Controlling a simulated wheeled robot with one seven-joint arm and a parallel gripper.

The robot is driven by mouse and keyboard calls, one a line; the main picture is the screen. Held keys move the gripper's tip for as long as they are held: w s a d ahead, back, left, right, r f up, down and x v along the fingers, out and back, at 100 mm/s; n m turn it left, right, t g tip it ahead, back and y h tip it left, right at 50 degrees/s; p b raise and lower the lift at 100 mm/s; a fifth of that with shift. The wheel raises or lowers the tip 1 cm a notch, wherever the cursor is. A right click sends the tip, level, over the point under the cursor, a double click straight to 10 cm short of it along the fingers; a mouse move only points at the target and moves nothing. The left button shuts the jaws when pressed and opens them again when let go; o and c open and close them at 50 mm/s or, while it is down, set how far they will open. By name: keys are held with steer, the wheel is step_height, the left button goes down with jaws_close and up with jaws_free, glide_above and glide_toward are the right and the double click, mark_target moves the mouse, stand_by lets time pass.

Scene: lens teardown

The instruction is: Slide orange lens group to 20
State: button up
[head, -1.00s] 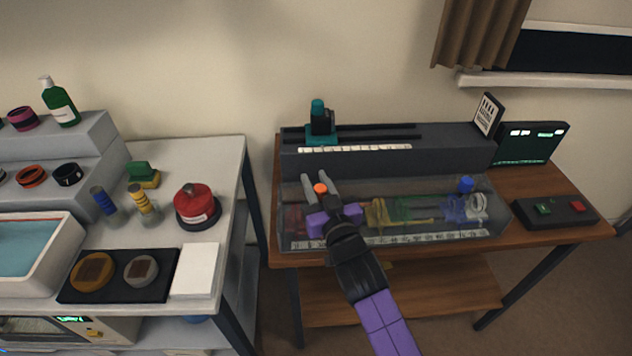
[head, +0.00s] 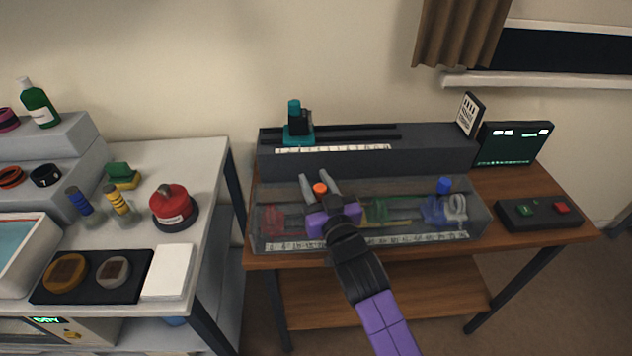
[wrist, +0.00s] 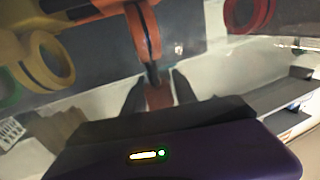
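The orange lens group (wrist: 145,35) hangs under a dark stem in the wrist view. Its orange knob (head: 320,188) shows between my two fingers in the head view. My gripper (head: 316,178) is shut on this knob, on top of the clear housing (head: 485,212); the knob also sits between the fingertips in the wrist view (wrist: 158,96). My wrist hides most of the orange group in the head view. The front scale strip (head: 440,238) is visible, but I cannot read its numbers surely.
The red lens group (head: 273,220) is left of my gripper. The yellow group (wrist: 45,60) is close to the orange one and partly hidden in the head view. Green (head: 378,208) and blue (head: 436,208) groups stand further right. A dark rail with a teal device (head: 297,130) is behind.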

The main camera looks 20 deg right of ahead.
steer(key=shift+o, duration=1)
steer(key=s+b, duration=0.1)
steer(key=s, duration=0.6)
steer(key=shift+s+a, duration=0.15)
steer(key=shift+s, duration=0.25)
